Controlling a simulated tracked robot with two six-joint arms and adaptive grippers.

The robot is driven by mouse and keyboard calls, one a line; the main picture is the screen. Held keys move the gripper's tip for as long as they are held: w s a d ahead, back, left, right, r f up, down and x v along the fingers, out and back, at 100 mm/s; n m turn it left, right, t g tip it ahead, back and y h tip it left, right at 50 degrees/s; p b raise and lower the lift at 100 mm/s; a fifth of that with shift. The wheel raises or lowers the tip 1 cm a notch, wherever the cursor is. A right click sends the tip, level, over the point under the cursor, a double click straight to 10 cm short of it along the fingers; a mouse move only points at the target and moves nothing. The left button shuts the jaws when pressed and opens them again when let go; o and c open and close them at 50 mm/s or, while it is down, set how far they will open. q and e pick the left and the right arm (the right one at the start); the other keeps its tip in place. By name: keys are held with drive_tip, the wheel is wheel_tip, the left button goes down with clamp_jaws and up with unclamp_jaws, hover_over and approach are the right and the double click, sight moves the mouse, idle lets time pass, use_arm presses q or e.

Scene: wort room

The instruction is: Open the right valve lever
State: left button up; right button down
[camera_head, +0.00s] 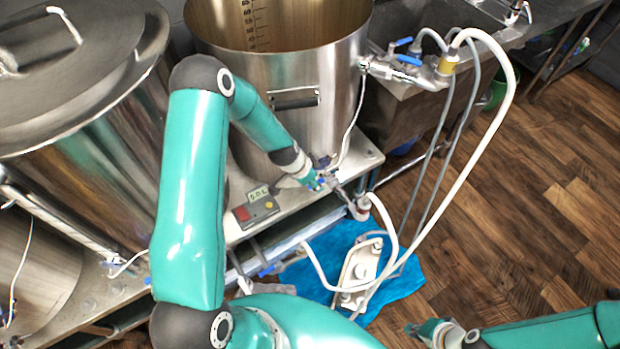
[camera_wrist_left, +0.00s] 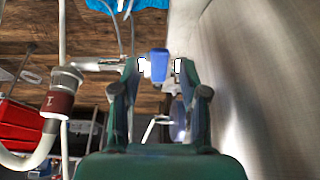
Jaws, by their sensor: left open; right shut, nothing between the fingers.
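In the left wrist view, a blue valve lever (camera_wrist_left: 158,62) stands between the padded fingertips of my open left gripper (camera_wrist_left: 160,68). I cannot tell whether either pad touches it. In the head view, my left gripper (camera_head: 322,181) is small and partly hidden at the valve on the lower front of the steel kettle (camera_head: 300,65). My right gripper (camera_head: 418,331) is shut and empty at the bottom, low over the floor, well apart from the valve. Two other blue levers (camera_head: 407,60) sit on pipe fittings right of the kettle.
White hoses (camera_head: 500,110) loop from the fittings to a pump (camera_head: 360,265) on a blue cloth (camera_head: 330,240). A control box (camera_head: 256,209) sits on the stand left of my left gripper. A lidded tank (camera_head: 80,70) stands left. The wooden floor (camera_head: 520,200) at right is clear.

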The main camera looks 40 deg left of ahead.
use_arm(q)
clamp_jaws()
drive_tip(key=shift+r, duration=0.1)
drive_tip(key=shift+w+a, duration=0.1)
drive_tip(key=shift+a, duration=0.2)
drive_tip(key=shift+d, duration=0.1)
